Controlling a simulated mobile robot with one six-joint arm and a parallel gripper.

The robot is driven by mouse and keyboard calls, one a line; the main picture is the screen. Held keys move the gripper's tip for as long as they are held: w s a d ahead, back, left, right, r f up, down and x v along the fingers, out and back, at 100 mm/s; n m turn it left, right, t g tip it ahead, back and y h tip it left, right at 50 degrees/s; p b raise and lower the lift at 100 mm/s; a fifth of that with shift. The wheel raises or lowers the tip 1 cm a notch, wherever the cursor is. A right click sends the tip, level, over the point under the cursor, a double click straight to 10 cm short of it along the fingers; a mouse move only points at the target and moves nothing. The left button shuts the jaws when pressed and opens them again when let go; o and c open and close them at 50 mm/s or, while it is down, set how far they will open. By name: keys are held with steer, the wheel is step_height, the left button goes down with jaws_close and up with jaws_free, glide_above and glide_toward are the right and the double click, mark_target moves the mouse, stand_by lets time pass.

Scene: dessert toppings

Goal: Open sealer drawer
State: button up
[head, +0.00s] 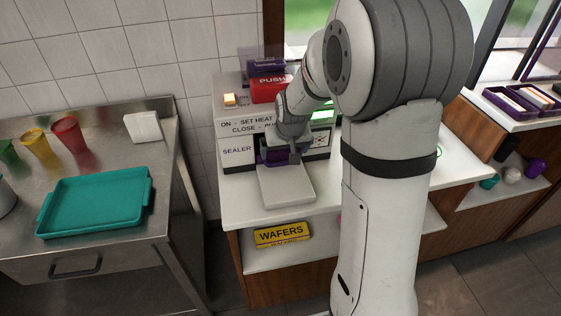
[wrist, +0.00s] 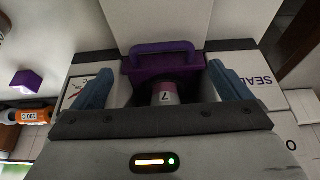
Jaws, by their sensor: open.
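The sealer (head: 238,153) is a white machine with a "SEALER" label, standing on the counter. A purple drawer front with a raised handle (wrist: 163,50) shows in the wrist view, and part of the purple also shows in the head view (head: 272,157). A small cylinder marked "7" (wrist: 165,93) is partly visible just beside the purple part; I cannot tell whether it sits in the drawer. My gripper (head: 293,156) is at the sealer's front. Its blue-grey fingers (wrist: 160,85) are apart, on either side of the purple part. I cannot tell whether they touch it.
A pale plate (head: 287,187) juts out below the sealer's front. A red "PUSH" block (head: 268,89) sits on top. A yellow WAFERS box (head: 282,234) lies on the shelf below. A teal tray (head: 44,222) and coloured cups (head: 68,134) stand on the steel table at left.

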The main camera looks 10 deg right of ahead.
mark_target(282, 163)
steer(key=p+x, duration=0.1)
steer(key=x, duration=0.5)
steer(key=shift+w+f, duration=0.15)
steer(key=shift+f, duration=0.2)
steer(key=c, duration=1)
steer(key=shift+c, duration=0.3)
